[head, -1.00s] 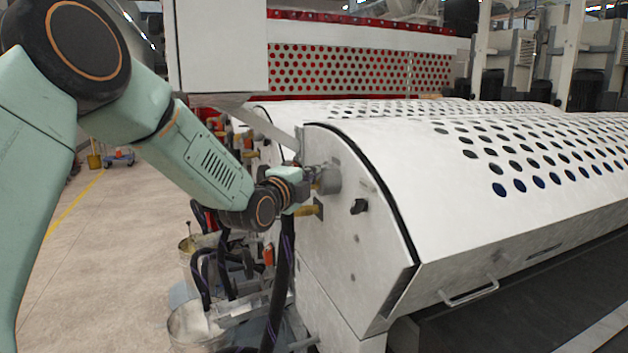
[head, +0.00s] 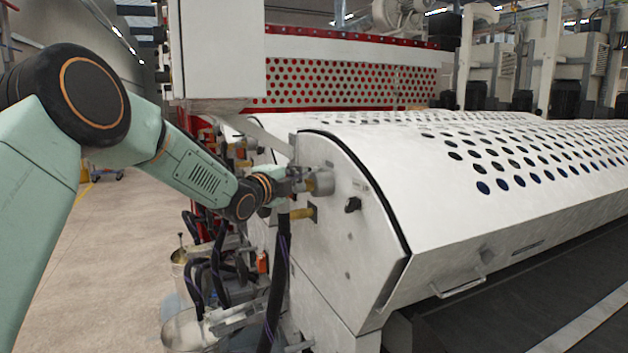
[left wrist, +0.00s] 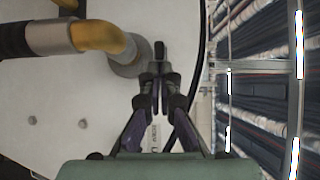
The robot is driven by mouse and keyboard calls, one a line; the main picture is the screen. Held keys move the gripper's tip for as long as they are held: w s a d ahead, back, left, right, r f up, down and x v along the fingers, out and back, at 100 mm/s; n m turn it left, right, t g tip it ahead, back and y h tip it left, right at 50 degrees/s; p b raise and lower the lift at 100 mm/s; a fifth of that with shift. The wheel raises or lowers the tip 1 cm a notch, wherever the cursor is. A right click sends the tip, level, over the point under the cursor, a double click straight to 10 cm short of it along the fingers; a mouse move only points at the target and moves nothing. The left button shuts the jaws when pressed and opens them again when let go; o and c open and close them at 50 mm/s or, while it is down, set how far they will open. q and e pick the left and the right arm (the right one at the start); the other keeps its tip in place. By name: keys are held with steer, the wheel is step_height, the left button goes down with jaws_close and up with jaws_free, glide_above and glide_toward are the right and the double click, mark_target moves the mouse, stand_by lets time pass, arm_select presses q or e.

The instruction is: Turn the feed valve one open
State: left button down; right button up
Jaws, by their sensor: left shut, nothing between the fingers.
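On the white end panel (head: 345,240) of the roller coater, a grey round fitting (head: 320,183) sticks out beside a yellow pipe (head: 301,213). My left gripper (head: 300,182) is at this fitting in the head view, partly hidden by its own wrist. In the left wrist view a yellow elbow pipe (left wrist: 98,38) runs into a grey fitting (left wrist: 128,62). A small dark lever (left wrist: 159,49) shows just beyond my left fingertips (left wrist: 158,78), which are together with nothing between them. I cannot tell whether they touch it. No label marks feed valve one. My right gripper is not in view.
Black hoses (head: 277,285) hang below my left wrist, above metal buckets (head: 188,330). The perforated white cover (head: 520,165) spreads right. Open floor (head: 110,260) lies left.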

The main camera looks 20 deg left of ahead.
arm_select(q)
steer(key=shift+w+a+r, duration=0.1)
steer(key=shift+a+r, duration=0.05)
steer(key=shift+a, duration=0.5)
steer(key=shift+a, duration=0.1)
stand_by(0.4)
